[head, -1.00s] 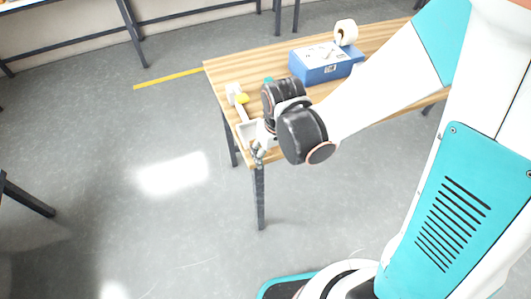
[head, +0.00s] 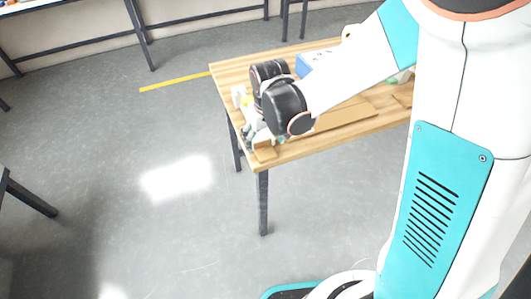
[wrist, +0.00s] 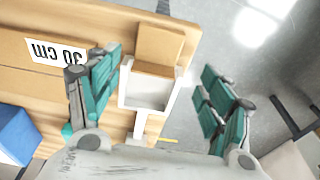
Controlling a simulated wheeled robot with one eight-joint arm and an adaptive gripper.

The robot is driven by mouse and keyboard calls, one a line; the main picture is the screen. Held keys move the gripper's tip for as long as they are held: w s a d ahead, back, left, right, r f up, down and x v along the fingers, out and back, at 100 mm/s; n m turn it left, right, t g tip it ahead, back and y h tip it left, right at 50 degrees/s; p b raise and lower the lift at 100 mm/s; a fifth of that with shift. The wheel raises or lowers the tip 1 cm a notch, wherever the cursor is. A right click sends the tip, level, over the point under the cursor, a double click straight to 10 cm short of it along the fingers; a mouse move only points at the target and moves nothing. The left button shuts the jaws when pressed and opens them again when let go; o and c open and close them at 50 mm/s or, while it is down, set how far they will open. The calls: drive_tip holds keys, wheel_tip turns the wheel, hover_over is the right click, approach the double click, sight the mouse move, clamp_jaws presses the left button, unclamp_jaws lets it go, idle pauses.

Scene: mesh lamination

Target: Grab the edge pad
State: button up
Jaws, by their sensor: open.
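A white piece with a squarish open frame and a short stem, which I take to be the edge pad, lies at the table's end in the wrist view (wrist: 128,92). My gripper (wrist: 155,95) is open, its teal-padded fingers to the left and right of this piece with gaps on both sides. The right finger hangs over the floor beyond the table edge. In the head view my gripper (head: 255,136) is at the table's near left corner, and my wrist hides most of the white piece.
A brown block (wrist: 160,42) sits at the frame's far end. A board marked 30 cm (wrist: 60,52) lies left of the fingers. A blue box (head: 303,66) stands farther back on the wooden table (head: 240,65), partly behind my arm. Open floor lies left.

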sight(266, 153)
drive_tip(key=f+b, duration=0.1)
drive_tip(key=f, duration=0.1)
drive_tip(key=f+b, duration=0.1)
drive_tip(key=f, duration=0.2)
drive_tip(key=shift+s+d+f+b, duration=0.15)
drive_tip(key=shift+d+f+b, duration=0.15)
drive_tip(key=shift+b, duration=0.1)
drive_tip(key=shift+r, duration=0.1)
drive_tip(key=shift+c, duration=0.3)
drive_tip(key=c, duration=0.9)
